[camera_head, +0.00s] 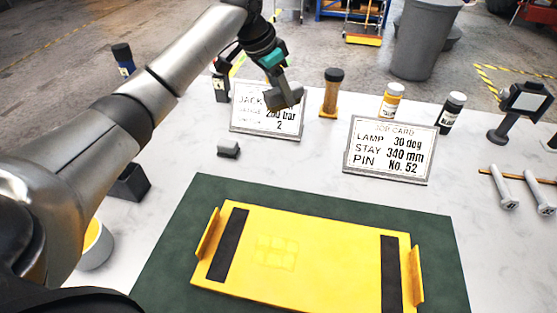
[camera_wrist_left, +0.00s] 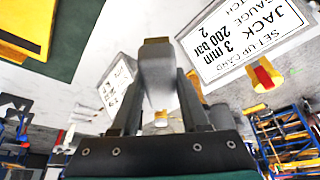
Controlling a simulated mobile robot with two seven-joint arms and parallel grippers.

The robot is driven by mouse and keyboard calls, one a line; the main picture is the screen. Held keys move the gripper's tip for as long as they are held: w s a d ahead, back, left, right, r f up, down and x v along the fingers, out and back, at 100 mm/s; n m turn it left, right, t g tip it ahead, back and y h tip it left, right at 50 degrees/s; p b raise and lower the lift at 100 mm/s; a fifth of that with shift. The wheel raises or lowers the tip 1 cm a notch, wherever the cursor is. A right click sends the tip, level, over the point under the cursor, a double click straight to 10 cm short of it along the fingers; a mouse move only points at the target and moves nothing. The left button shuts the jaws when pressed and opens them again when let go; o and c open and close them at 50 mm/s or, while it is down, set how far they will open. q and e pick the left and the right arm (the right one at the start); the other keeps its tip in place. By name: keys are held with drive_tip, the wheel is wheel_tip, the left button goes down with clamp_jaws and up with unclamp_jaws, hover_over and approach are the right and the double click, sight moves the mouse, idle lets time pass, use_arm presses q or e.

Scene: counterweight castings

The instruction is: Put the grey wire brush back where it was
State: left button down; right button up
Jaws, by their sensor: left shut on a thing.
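My left gripper (camera_head: 284,92) is above the table's back part, over the top right corner of the jack set-up card. It is shut on a dark grey, block-like thing that I take for the grey wire brush (camera_head: 287,99). In the left wrist view the brush (camera_wrist_left: 157,75) stands between the two fingers (camera_wrist_left: 160,105), grey with a brownish end. The fingers hide part of it. The jack card (camera_head: 265,112) also shows in the left wrist view (camera_wrist_left: 240,40). My right gripper is in neither view.
A small grey block (camera_head: 228,149) lies in front of the jack card. An amber dark-capped container (camera_head: 332,92), an orange bottle (camera_head: 390,101) and a job card (camera_head: 389,150) are to the right. A yellow tray (camera_head: 330,255) lies on the green mat (camera_head: 170,245). A dark box (camera_head: 130,182) stands left.

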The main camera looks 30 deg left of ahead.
use_arm(q)
wheel_tip(320, 180, down, 13)
drive_tip(key=shift+r+b, duration=0.15)
drive_tip(key=shift+b, duration=0.95)
wheel_tip(320, 180, down, 6)
drive_tip(key=shift+r+b, duration=0.1)
drive_tip(key=shift+b, duration=0.5)
drive_tip(key=shift+c, duration=2)
unclamp_jaws()
drive_tip(key=p+v, duration=0.3)
drive_tip(key=v, duration=0.9)
